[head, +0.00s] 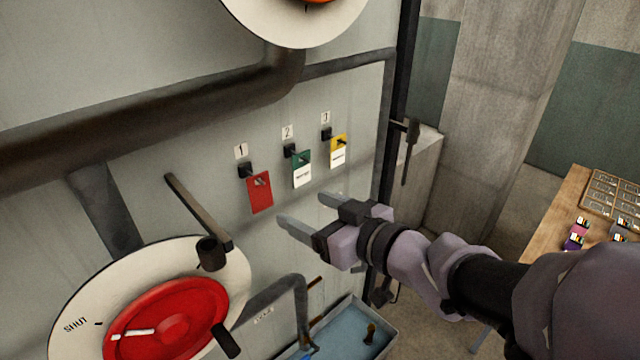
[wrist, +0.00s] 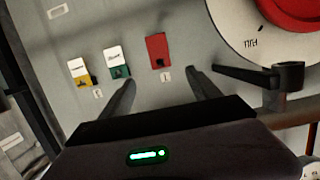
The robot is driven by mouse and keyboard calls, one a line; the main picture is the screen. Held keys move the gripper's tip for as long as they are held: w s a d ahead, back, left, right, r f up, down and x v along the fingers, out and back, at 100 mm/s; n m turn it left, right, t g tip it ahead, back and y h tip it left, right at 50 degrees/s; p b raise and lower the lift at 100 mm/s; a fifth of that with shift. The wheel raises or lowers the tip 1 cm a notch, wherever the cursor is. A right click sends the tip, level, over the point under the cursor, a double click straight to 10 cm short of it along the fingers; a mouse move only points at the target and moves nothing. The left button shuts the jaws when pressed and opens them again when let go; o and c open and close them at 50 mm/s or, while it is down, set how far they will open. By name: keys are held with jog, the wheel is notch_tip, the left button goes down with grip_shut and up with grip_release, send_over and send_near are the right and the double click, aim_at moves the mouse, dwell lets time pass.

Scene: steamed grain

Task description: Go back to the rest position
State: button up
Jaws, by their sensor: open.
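My gripper (head: 300,214) is open and empty in front of the grey panel, below the row of hanging tags. In the wrist view its two fingers (wrist: 160,90) are spread apart with nothing between them. A red tag (head: 260,194) hangs at the hook marked 1. A green and white tag (head: 302,170) hangs at 2, and a yellow and white tag (head: 338,152) at 3. The wrist view shows the red tag (wrist: 157,50), the green tag (wrist: 119,62) and the yellow tag (wrist: 81,72) upside down. My gripper appears apart from all of them.
A red dial (head: 170,318) with a dark lever (head: 198,210) is at lower left. A thick pipe (head: 150,122) crosses the panel above. A blue-bottomed tray (head: 345,335) is below my gripper. A wooden table (head: 548,212) with small items stands at right.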

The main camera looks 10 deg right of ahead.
jog(key=s+d+f+m+h+b, duration=0.2)
jog(key=d+f+m+h+b, duration=0.7)
jog(key=d, duration=0.3)
jog(key=s+a+f+m+g+y+b, duration=0.1)
jog(key=s+a+f+g+b, duration=0.2)
jog(key=s+f, duration=0.4)
jog(key=s+a+f+m+g+y+b, duration=0.1)
jog(key=s+a+f+g+b, duration=0.3)
jog(key=s+f, duration=0.3)
jog(key=shift+s+a+b, duration=0.4)
jog(key=shift+s+a, duration=0.1)
jog(key=shift+s, duration=0.65)
